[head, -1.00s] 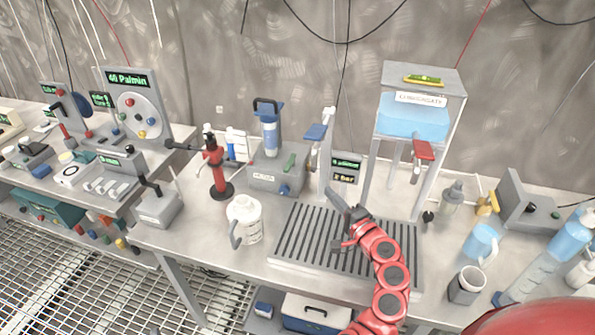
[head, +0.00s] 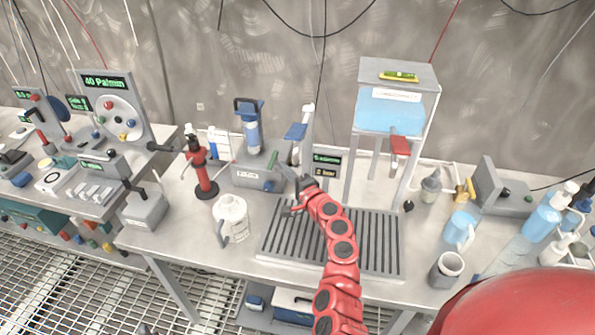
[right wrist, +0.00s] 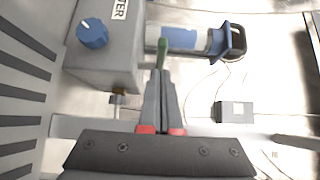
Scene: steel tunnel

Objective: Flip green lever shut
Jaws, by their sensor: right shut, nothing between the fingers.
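In the right wrist view the green lever (right wrist: 162,52) shows straight ahead, at the tips of my right gripper (right wrist: 161,75). The fingers are together with nothing between them; I cannot tell whether they touch the lever. In the head view my right gripper (head: 290,177) is just right of the box, low beside the lever.
A blue cartridge (head: 251,135) stands on the box, and a blue knob (right wrist: 92,33) is on its front. A red clamp stand (head: 201,172) and white jug (head: 231,218) are to the left. The slatted drain tray (head: 375,240) lies under my right arm. A water tank (head: 390,110) stands right.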

